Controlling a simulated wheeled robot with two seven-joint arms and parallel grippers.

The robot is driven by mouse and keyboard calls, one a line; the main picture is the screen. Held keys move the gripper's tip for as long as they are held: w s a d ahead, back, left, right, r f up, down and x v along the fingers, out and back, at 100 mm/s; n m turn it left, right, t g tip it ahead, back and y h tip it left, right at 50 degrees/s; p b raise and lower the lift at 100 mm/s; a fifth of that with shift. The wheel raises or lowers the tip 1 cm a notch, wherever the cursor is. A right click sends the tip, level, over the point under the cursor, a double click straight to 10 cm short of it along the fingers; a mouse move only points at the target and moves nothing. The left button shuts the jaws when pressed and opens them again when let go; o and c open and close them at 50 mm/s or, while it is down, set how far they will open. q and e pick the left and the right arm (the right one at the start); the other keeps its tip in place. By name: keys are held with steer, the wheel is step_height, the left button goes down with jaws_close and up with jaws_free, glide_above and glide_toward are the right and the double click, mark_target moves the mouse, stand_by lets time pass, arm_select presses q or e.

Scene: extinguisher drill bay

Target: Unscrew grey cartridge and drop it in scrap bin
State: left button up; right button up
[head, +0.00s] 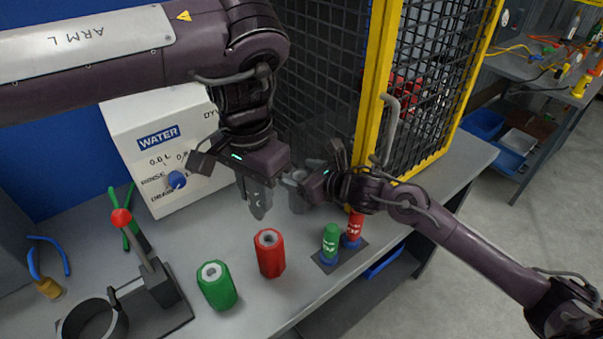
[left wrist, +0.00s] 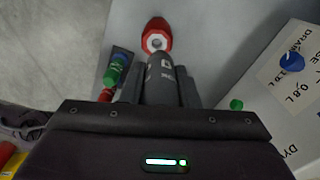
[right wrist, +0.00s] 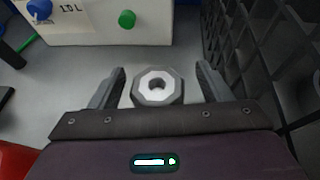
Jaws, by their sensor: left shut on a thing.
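My left gripper (head: 258,205) is shut on the small grey cartridge, which shows lettering in the left wrist view (left wrist: 163,72). It hangs over the bench, beside the grey extinguisher body (head: 297,197). In the right wrist view that body (right wrist: 157,87) shows a white top with an open dark hole. My right gripper (right wrist: 160,85) has its fingers apart on both sides of the body, with gaps visible. In the head view the right gripper (head: 305,184) partly hides the body. I cannot identify the scrap bin for certain; a blue container (head: 385,262) shows below the bench edge.
Red (head: 269,254) and green (head: 217,286) bodies stand on the bench. Green (head: 331,243) and red (head: 354,230) cartridges stand on a dark plate. A lever stand (head: 158,282), black ring (head: 88,322), water unit (head: 160,150) and yellow-framed cage (head: 378,90) surround the space.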

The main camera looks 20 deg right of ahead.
arm_select(q)
steer(key=shift+a, duration=0.1)
arm_select(e)
steer(key=shift+a+r, duration=0.1)
arm_select(q)
steer(key=shift+r, duration=0.25)
arm_select(e)
steer(key=shift+r, duration=0.15)
arm_select(q)
steer(key=shift+f, duration=0.15)
arm_select(e)
steer(key=shift+s, duration=0.25)
arm_select(q)
steer(key=shift+f+b, duration=0.7)
steer(key=shift+f, duration=0.05)
arm_select(e)
steer(key=v, duration=1.1)
steer(key=shift+s, duration=0.2)
arm_select(q)
steer(key=shift+s, duration=0.1)
arm_select(e)
steer(key=shift+s+d+r, duration=0.1)
steer(key=shift+d+r, duration=0.05)
steer(key=shift+d, duration=0.15)
